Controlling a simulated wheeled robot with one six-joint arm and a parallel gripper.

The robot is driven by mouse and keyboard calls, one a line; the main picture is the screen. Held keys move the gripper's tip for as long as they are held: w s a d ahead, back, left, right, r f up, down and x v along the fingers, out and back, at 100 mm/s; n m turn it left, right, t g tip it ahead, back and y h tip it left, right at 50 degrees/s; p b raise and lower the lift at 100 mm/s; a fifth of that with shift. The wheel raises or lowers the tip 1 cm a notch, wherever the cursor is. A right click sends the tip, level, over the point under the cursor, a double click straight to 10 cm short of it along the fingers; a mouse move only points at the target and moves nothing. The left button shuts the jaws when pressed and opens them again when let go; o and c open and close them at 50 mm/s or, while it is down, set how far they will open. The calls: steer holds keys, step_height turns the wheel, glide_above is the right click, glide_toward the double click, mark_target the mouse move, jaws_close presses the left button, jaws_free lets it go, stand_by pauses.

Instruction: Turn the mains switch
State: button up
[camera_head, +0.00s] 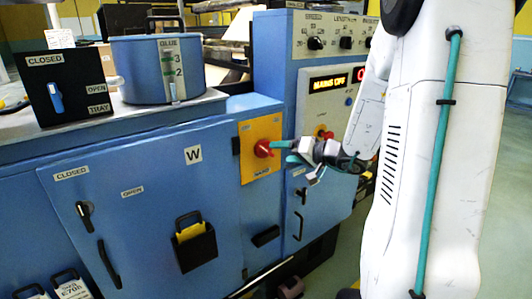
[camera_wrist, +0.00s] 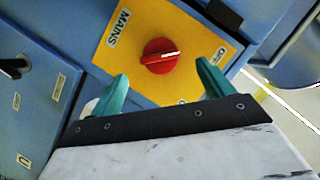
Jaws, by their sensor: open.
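The mains switch is a red rotary knob (camera_head: 263,148) on a yellow plate (camera_head: 247,165) on the blue machine's front. In the wrist view the red knob (camera_wrist: 158,56) has a white pointer line aimed towards the OFF label; the yellow plate (camera_wrist: 185,25) also reads MAINS. My gripper (camera_head: 281,152) reaches in from the right, close to the knob. In the wrist view my gripper's teal fingers (camera_wrist: 163,88) are spread apart, one on each side below the knob, with nothing between them. Whether a fingertip touches the knob I cannot tell.
A display reading MAINS OFF (camera_head: 337,83) sits on the control panel at the upper right, below several knobs. A blue door (camera_head: 140,220) with a handle and a yellow-filled black holder (camera_head: 193,240) is left of the switch. A blue glue pot (camera_head: 140,75) stands on top.

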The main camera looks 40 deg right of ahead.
mark_target(269, 152)
steer(key=x, duration=0.7)
steer(key=shift+w+f, duration=0.1)
steer(key=shift+w, duration=0.2)
steer(key=c, duration=1)
